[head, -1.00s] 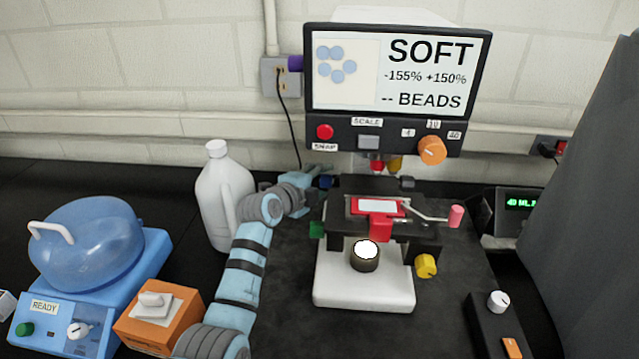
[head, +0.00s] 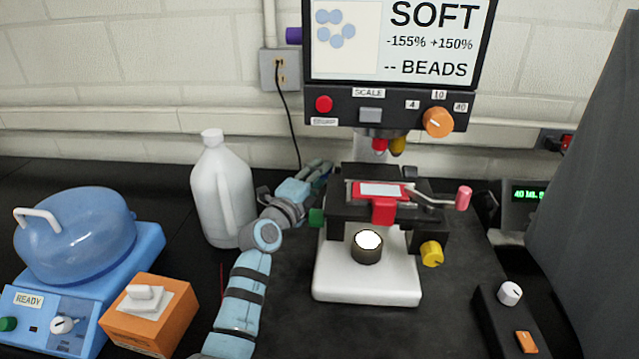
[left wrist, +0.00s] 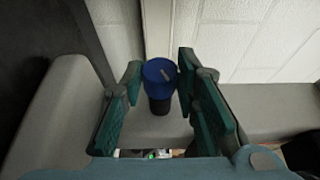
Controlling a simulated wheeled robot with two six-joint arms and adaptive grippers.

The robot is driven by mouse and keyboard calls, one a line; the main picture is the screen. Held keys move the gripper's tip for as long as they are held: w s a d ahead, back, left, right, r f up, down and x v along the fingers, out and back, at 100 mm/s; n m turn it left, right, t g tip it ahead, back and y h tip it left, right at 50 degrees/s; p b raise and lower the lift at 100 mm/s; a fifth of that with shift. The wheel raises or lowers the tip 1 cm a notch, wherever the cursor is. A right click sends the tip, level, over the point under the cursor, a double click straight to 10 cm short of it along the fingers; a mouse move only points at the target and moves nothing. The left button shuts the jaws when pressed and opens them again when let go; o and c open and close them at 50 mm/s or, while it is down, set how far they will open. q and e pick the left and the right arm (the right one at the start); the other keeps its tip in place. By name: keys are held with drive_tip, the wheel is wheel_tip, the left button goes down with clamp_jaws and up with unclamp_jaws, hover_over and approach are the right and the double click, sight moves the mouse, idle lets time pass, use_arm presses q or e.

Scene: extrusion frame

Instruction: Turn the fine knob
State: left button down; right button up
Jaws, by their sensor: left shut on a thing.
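The microscope (head: 385,212) carries a green knob (head: 316,217) on its left and a yellow knob (head: 432,254) on its right. A blue knob (left wrist: 160,72) with a pale mark on its face stands between my left fingers in the left wrist view. My left gripper (head: 320,172) reaches behind the left side of the stage and hides the blue knob in the head view. It is shut on the blue knob; the fingers flank it. My right gripper is not in view.
A white jug (head: 222,190) stands close to the left of my left arm. An orange box (head: 150,318) and a blue READY device (head: 75,250) sit farther left. A pink-tipped lever (head: 463,197) sticks out right of the stage. A grey panel (head: 590,180) stands at right.

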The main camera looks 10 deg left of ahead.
use_arm(q)
drive_tip(key=c, duration=1.6)
unclamp_jaws()
drive_tip(key=shift+r, duration=0.1)
drive_tip(key=o, duration=0.3)
drive_tip(key=shift+o, duration=0.3)
drive_tip(key=shift+w, duration=0.15)
drive_tip(key=v, duration=1.2)
